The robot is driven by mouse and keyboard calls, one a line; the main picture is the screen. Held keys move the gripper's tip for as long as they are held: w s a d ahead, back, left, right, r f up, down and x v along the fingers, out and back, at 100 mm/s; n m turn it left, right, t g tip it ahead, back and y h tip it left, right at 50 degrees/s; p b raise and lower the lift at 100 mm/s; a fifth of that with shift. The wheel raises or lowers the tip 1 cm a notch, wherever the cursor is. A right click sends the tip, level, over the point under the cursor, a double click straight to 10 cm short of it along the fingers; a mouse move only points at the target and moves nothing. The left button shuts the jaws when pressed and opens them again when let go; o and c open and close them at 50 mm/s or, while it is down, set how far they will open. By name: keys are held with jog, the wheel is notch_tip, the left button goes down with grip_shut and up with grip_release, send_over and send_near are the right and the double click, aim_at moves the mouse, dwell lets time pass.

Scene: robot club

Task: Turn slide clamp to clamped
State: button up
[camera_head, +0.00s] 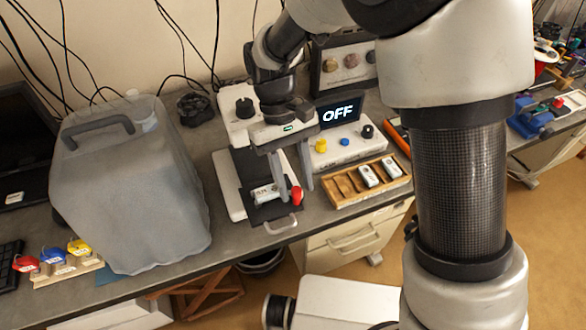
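The slide clamp seems to be the device with a white base (228,190) and a dark plate below my gripper. A red knob (297,196) sits at its right front, and a light metallic piece with small markings (265,194) lies beside it. My gripper (296,186) points down over the plate with its two fingers apart. The fingertips are close to the red knob; I cannot tell whether they touch it. My gripper and wrist hide part of the device. The clamp's state cannot be read.
A white panel with a display reading OFF (337,114) stands behind, with yellow, blue and black knobs. A wooden tray (345,200) holding small metal pieces is at the right. A large grey jerrycan (130,190) fills the left. The bench's front edge is close.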

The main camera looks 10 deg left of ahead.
jog(key=v, duration=1.7)
jog(key=shift+r, duration=0.2)
